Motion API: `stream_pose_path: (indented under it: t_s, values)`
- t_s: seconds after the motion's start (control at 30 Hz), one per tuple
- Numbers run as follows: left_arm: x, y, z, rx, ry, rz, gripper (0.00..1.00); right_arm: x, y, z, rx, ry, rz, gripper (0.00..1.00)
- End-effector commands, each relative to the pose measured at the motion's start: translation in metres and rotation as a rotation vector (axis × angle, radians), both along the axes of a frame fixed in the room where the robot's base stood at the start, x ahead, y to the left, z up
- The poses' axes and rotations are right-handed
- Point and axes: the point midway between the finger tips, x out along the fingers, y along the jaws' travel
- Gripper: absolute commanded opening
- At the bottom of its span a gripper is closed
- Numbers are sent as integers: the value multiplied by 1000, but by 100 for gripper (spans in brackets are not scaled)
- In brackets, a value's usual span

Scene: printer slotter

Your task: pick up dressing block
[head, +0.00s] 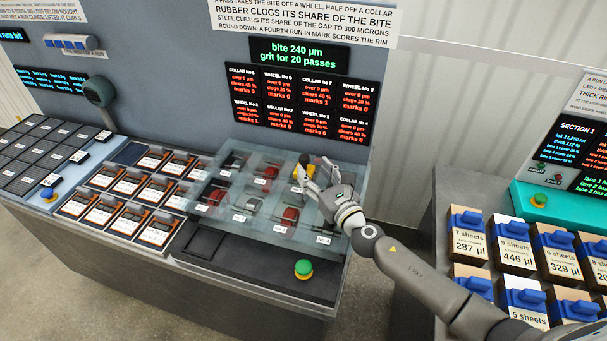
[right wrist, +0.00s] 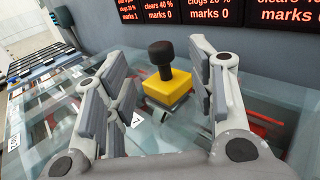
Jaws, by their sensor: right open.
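The dressing block (right wrist: 168,92) is yellow with a black knob on top. It stands upright on the clear glass cover in the right wrist view, and it also shows in the head view (head: 299,172), partly behind my gripper. My right gripper (head: 312,180) is open. In the right wrist view (right wrist: 165,105) its fingers stand on either side of the block, with gaps, the block a little beyond and between them. I cannot tell whether anything touches the block. My left gripper is not in view.
The glass cover (head: 200,193) lies over several red and grey wheels and collars. A green button (head: 303,268) sits on the bench front. A wall with red displays (head: 307,105) rises close behind. Another bench with blue-clamped sheet blocks (head: 467,222) stands at the right.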

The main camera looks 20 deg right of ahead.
Motion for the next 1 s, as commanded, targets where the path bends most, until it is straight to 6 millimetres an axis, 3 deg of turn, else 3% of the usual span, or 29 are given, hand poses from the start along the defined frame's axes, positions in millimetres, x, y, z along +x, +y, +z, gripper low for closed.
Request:
stream_pose_path:
  t_s: [0.13,0.27,0.37,0.53,0.67,0.87,1.0]
  values:
    - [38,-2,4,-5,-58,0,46,7,2,0,-1,3,0,51]
    - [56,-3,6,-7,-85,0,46,21,5,1,1,1,0,51]
    - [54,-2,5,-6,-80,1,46,36,8,1,3,1,0,51]
    - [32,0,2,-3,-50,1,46,56,11,0,3,2,-1,51]
    - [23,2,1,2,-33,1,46,61,13,0,3,3,1,51]
    - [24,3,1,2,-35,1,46,62,12,0,2,2,1,51]
    - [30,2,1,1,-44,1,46,61,12,0,2,2,1,34]
